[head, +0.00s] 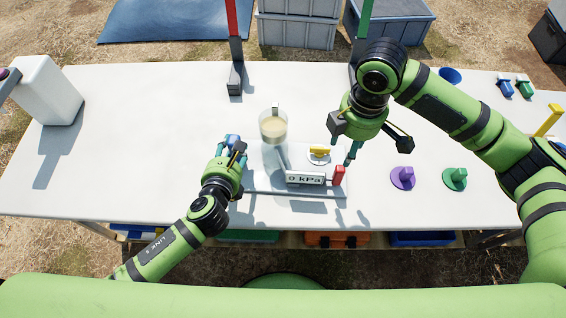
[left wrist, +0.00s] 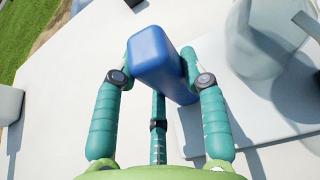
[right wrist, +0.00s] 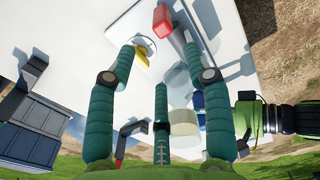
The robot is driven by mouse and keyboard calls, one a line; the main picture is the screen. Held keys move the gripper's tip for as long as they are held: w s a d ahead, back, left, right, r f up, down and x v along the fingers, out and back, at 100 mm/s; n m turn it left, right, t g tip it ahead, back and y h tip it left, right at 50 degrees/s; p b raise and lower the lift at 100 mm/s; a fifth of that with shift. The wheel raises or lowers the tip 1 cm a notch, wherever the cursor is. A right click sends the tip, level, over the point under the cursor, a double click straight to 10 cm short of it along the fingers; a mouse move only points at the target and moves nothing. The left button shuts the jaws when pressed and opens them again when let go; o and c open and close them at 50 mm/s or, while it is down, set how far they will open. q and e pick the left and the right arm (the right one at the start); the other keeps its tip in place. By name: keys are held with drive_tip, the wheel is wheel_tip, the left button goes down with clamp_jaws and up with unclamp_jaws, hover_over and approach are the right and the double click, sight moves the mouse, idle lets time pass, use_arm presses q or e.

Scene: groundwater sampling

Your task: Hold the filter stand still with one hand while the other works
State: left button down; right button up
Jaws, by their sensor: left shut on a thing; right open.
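The filter stand has a grey base plate (head: 258,182), a clear cup (head: 273,125) with pale tan contents, a "0 kPa" display (head: 305,178), a yellow knob (head: 319,150) on a white disc and a red block (head: 338,175). My left gripper (head: 233,148) is shut on the blue handle (left wrist: 155,55) at the stand's left side. My right gripper (head: 362,148) is open and empty above the stand's right side, near the red block. In the right wrist view the yellow knob (right wrist: 142,57) lies by one fingertip and the red block (right wrist: 163,20) lies beyond the fingers.
On the white table (head: 130,135), a purple knob (head: 403,177) and a green knob (head: 455,178) lie at right. A red post (head: 232,30) and a green post (head: 363,25) stand at the back. A white container (head: 46,90) stands far left. The table's left middle is clear.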

sight(341, 168)
drive_tip(key=shift+s+n, duration=0.3)
drive_tip(key=shift+f, duration=4.9)
clamp_jaws()
unclamp_jaws()
drive_tip(key=shift+r, duration=0.1)
wheel_tip(341, 168, up, 12)
